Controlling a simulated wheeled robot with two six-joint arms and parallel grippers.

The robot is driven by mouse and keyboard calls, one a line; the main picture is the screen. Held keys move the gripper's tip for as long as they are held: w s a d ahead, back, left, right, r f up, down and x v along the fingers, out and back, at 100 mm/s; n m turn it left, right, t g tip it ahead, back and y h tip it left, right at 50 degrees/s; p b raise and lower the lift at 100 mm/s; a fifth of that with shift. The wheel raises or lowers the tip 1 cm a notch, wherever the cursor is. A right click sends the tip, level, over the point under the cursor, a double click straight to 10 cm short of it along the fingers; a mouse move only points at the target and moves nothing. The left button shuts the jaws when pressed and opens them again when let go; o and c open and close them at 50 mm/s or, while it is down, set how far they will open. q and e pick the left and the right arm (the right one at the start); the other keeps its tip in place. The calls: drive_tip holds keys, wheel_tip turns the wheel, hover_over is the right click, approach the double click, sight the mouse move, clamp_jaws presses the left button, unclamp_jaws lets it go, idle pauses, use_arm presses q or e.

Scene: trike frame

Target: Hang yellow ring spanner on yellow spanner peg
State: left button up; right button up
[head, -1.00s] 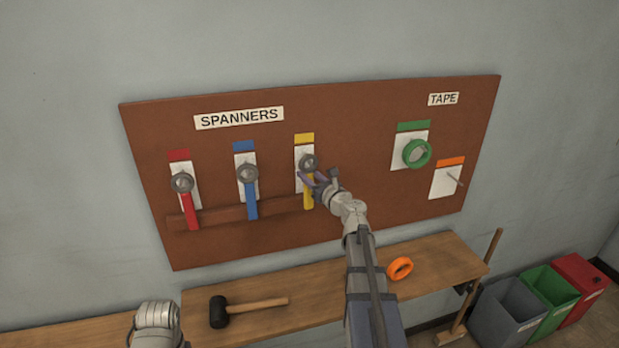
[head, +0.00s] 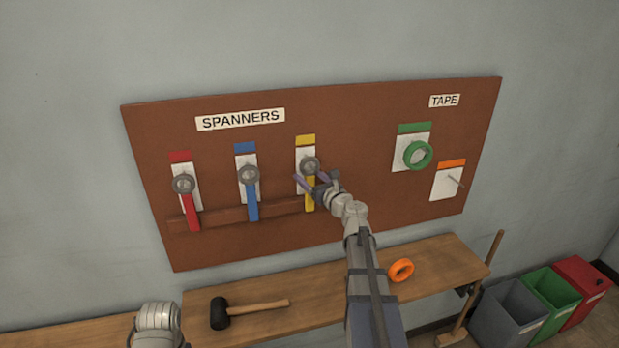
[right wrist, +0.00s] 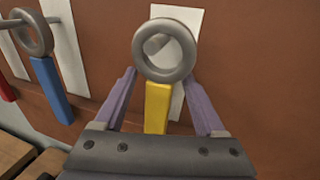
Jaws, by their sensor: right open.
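The yellow ring spanner (head: 310,192) hangs upright below the yellow label on the board, its grey ring at the top. In the right wrist view the spanner (right wrist: 158,105) shows its ring around the yellow spanner peg (right wrist: 157,43), which shows through the ring's hole. My right gripper (head: 316,181) is open in front of the board. In the right wrist view its two purple fingers stand apart on either side of the yellow handle, with visible gaps. The gripper body hides the handle's lower end there. My left gripper is out of view.
A red spanner (head: 190,208) and a blue spanner (head: 251,200) hang to the left. A green tape roll (head: 418,155) hangs at right; the orange-labelled peg (head: 454,181) is empty. A mallet (head: 250,308) and an orange tape roll (head: 401,270) lie on the bench.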

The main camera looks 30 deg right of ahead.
drive_tip(key=s, duration=0.7)
drive_tip(key=shift+s, duration=0.4)
